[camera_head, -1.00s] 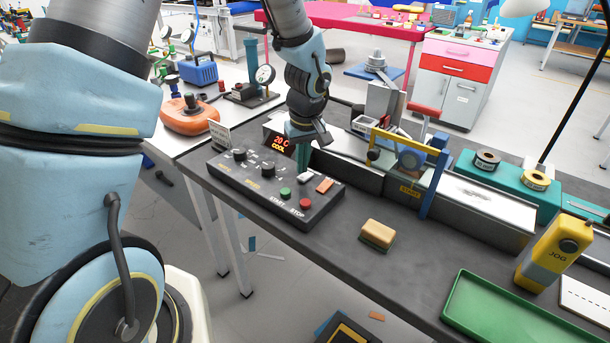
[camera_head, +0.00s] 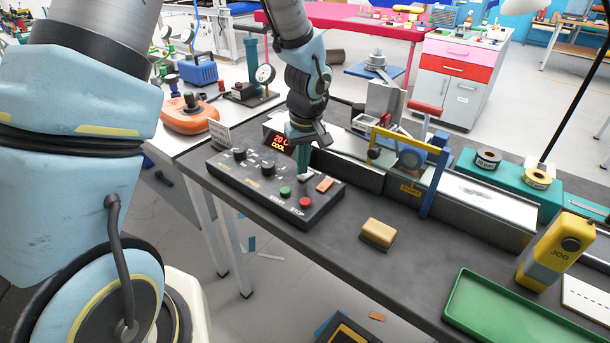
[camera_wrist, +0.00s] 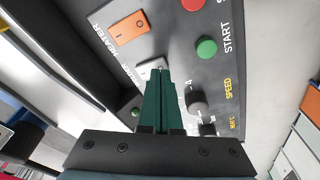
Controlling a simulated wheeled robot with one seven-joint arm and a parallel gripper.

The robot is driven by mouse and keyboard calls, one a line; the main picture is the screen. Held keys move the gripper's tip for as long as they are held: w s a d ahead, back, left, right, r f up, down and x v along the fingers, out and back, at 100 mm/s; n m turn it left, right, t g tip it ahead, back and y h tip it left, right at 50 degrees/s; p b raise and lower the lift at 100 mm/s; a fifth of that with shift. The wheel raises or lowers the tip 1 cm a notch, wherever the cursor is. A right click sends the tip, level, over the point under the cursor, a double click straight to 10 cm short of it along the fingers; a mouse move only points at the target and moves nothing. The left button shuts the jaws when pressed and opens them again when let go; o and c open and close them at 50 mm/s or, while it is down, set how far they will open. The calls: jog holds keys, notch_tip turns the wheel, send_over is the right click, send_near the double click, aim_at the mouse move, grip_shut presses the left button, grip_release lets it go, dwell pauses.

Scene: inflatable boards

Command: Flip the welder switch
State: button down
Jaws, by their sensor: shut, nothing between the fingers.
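The black control panel (camera_head: 258,200) lies on the dark bench, with knobs, buttons and switches. My gripper (camera_head: 304,178) is shut and empty, pointing down at the panel's upper right part. In the wrist view its green fingertips (camera_wrist: 157,72) are at a white rocker switch (camera_wrist: 146,66), covering part of it; I cannot tell whether they touch it. The label beside this switch is partly hidden. An orange rocker switch (camera_wrist: 130,27) labelled HEATER sits next to it, and also shows in the head view (camera_head: 324,185).
A green START button (camera_head: 285,192) and a red STOP button (camera_head: 305,203) sit near the fingers. A red display (camera_head: 280,143) stands behind the panel. A yellow-framed machine (camera_head: 410,150) is to the right.

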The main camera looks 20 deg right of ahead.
aim_at(302, 177)
jog(key=shift+f+b, duration=0.45)
jog(key=shift+f, duration=0.1)
jog(key=shift+r+p, duration=2.4)
jog(key=shift+r, duration=1.15)
jog(key=w+a+r, duration=0.1)
jog(key=a+r, duration=0.2)
jog(key=a, duration=0.6)
jog(key=w+a+r, duration=0.1)
jog(key=a+r, duration=0.1)
jog(key=a, duration=0.6)
jog(key=s+a+r, duration=0.1)
jog(key=s+a, duration=0.2)
jog(key=a, duration=0.3)
jog(key=s+a+r+m, duration=0.1)
jog(key=s+a, duration=0.2)
jog(key=a, duration=0.4)
jog(key=shift+r, duration=0.25)
